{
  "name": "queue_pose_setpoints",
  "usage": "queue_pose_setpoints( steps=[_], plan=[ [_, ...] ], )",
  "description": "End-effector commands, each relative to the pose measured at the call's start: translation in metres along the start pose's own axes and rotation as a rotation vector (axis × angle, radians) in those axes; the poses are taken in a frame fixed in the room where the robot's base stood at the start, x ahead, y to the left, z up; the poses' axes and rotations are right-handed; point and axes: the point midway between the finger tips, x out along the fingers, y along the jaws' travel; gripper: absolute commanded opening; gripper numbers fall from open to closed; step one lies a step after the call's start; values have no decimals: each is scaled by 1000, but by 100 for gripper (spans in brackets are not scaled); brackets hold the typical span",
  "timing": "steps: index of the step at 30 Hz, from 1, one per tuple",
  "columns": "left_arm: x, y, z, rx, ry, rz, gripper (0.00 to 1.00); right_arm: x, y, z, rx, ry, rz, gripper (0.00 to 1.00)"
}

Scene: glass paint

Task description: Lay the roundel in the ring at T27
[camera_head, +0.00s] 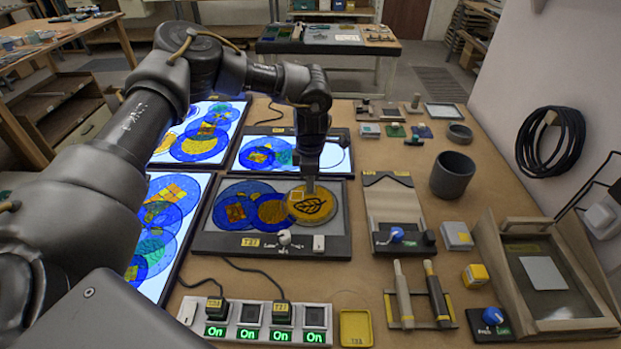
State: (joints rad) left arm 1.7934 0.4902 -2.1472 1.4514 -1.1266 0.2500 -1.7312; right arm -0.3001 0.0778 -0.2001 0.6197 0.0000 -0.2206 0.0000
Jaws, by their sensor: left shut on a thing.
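The amber roundel (312,209) with a dark leaf drawing is at the right end of an unlit grey panel (335,238) in a dark frame. The yellow label (250,242) on the panel's front edge seems to read T27. My left gripper (310,188) points straight down over the roundel's back part and is shut on it. I cannot tell whether the roundel touches the panel. The ring under it is hidden. Blue and amber discs (245,205) lie to its left on the same panel. My right gripper is not in view.
Lit panels (295,153) with coloured discs stand behind and to the left. In front is a switch strip (255,320) with green On lights. A wooden stand (395,205), a grey cup (453,175) and a tool rack (420,295) stand to the right.

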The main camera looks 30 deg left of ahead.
Motion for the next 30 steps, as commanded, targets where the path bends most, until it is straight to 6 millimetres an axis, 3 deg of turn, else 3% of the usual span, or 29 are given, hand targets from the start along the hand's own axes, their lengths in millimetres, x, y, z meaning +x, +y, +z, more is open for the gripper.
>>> queue_pose_setpoints(
  steps=[10, 11, 16, 24, 30],
  plan=[
    [4, 0, 0, 0, -1, 0, 0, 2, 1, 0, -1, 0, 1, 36],
    [4, 0, 0, 0, -1, 0, 21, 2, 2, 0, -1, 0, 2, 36],
    [3, 0, 0, 0, -1, 0, 41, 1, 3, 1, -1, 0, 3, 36],
    [2, 0, 0, 0, -1, 0, 41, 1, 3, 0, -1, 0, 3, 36],
    [-18, 1, 1, 0, -4, 2, 41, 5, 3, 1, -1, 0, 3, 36]
  ],
)
